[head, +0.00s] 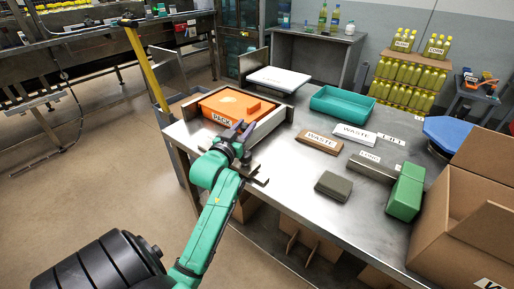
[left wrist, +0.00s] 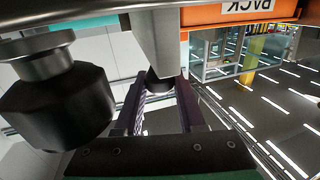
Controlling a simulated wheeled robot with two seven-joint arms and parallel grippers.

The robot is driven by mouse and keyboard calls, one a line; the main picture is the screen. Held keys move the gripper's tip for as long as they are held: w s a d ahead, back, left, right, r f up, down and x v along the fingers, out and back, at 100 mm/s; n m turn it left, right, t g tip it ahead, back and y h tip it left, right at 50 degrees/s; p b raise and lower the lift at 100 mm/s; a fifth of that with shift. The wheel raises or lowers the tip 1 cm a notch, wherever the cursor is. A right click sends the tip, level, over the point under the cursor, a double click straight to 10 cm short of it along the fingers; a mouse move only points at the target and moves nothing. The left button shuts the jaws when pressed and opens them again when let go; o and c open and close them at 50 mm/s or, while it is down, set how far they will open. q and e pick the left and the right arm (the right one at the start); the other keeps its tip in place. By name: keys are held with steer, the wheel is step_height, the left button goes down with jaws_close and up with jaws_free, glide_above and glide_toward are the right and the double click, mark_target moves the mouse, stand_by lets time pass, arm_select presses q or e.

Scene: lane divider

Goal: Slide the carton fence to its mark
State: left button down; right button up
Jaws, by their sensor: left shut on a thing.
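The carton fence appears to be the grey metal rail (head: 268,124) along the near right side of the orange bin labelled PACK (head: 222,118). My left gripper (head: 240,129) is at the near end of this rail, beside the bin. In the left wrist view the two dark fingers (left wrist: 163,88) are shut around the dark lower end of a metal post (left wrist: 154,40). A larger black knob (left wrist: 60,108) stands to the left of the fingers. The arm hides part of the rail's near end. I cannot make out the mark. My right gripper is not in view.
An open cardboard box (head: 470,215) stands at the right. The table's near middle is clear.

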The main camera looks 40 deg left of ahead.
arm_select(q)
steer(key=shift+a, duration=1.45)
steer(key=shift+c, duration=2.2)
jaws_free()
steer(key=b+v, duration=0.1)
steer(key=v, duration=0.9)
steer(key=shift+s+f, duration=0.1)
steer(key=shift+f, duration=0.1)
steer(key=p+v, duration=0.2)
steer(key=v, duration=0.2)
steer(key=shift+s+d+r+p, duration=0.1)
steer(key=shift+s+r+p, duration=0.1)
steer(key=shift+p, duration=0.15)
